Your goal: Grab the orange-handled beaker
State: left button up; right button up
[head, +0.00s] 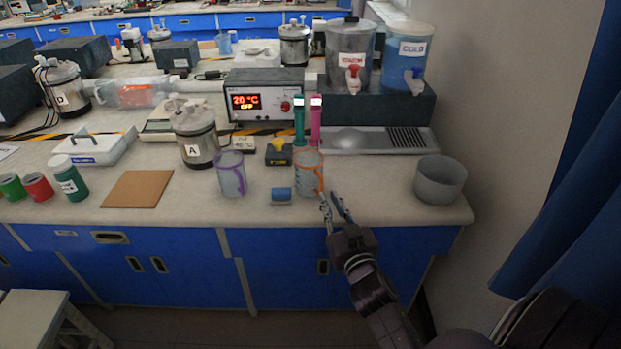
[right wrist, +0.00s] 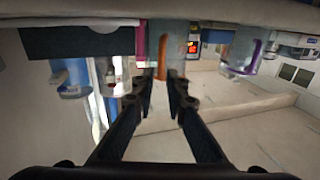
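The orange-handled beaker (head: 307,176) stands upright near the front edge of the counter, its orange handle on the right side. In the right wrist view the scene is upside down, and this beaker (right wrist: 176,45) shows just beyond my fingertips. Its orange handle (right wrist: 162,60) lines up with the gap between them. My right gripper (head: 332,196) is open and empty, in front of and slightly right of the beaker, near the handle. Whether it touches the handle is unclear. My left gripper is not in view.
A purple-handled beaker (head: 230,176) stands to the left, with a small blue item (head: 281,194) between the two. Green and pink items (head: 315,125) stand behind. A grey bowl (head: 440,180) sits to the right. Counter between beaker and bowl is clear.

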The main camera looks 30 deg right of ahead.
aim_at(322, 184)
jog(key=p+x, duration=0.1)
jog(key=x, duration=0.6)
jog(key=shift+w, duration=0.1)
jog(key=shift+a, duration=0.1)
grip_shut()
jog(key=shift+r, duration=0.2)
